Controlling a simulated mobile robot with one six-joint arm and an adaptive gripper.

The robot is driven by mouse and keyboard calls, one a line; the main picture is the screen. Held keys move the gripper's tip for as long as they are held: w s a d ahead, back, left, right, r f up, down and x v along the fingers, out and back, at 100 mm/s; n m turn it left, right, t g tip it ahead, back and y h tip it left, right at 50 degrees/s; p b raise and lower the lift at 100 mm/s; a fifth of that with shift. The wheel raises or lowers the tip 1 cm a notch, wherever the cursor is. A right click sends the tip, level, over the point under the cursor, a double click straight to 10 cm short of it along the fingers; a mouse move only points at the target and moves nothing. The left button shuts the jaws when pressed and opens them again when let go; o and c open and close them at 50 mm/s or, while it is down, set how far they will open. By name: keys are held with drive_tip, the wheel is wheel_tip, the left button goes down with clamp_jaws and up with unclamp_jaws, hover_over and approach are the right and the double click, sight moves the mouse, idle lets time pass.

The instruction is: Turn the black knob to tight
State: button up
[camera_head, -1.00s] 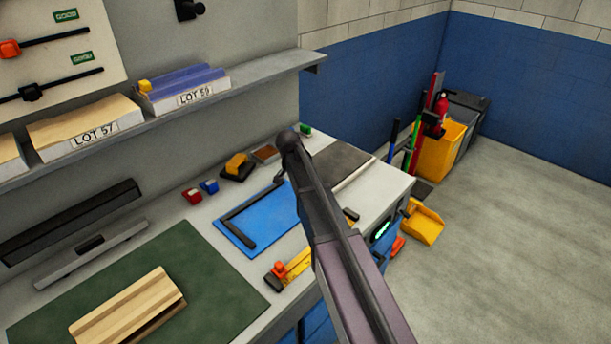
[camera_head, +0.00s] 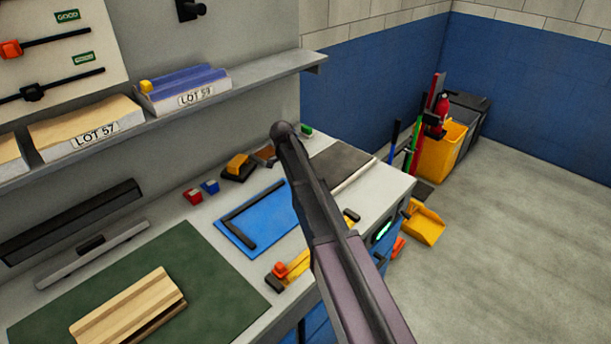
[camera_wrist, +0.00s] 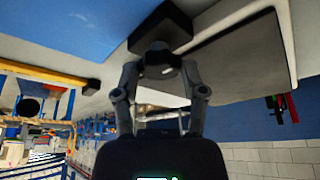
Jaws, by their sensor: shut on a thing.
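In the wrist view, a black knob (camera_wrist: 157,66) with a pale mark on its face sits in front of a dark block (camera_wrist: 161,27). My gripper (camera_wrist: 160,62) has its two fingers closing in on either side of the knob, and it is shut on it. Any tight or loose lettering is not readable. In the head view my arm crosses the right part of the bench, and it hides my gripper and the knob.
A blue mat (camera_head: 268,205) with a black L-shaped bar lies left of my arm. An orange-and-yellow clamp (camera_head: 290,270) lies at the bench's front edge. A wooden block (camera_head: 128,308) rests on a green mat (camera_head: 215,290). A shelf with lot trays (camera_head: 190,95) runs above.

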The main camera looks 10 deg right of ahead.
idle(0.3)
drive_tip(key=o, duration=1.2)
drive_tip(key=shift+w+f, duration=0.15)
drive_tip(key=shift+c, duration=0.2)
drive_tip(key=shift+r, duration=0.2)
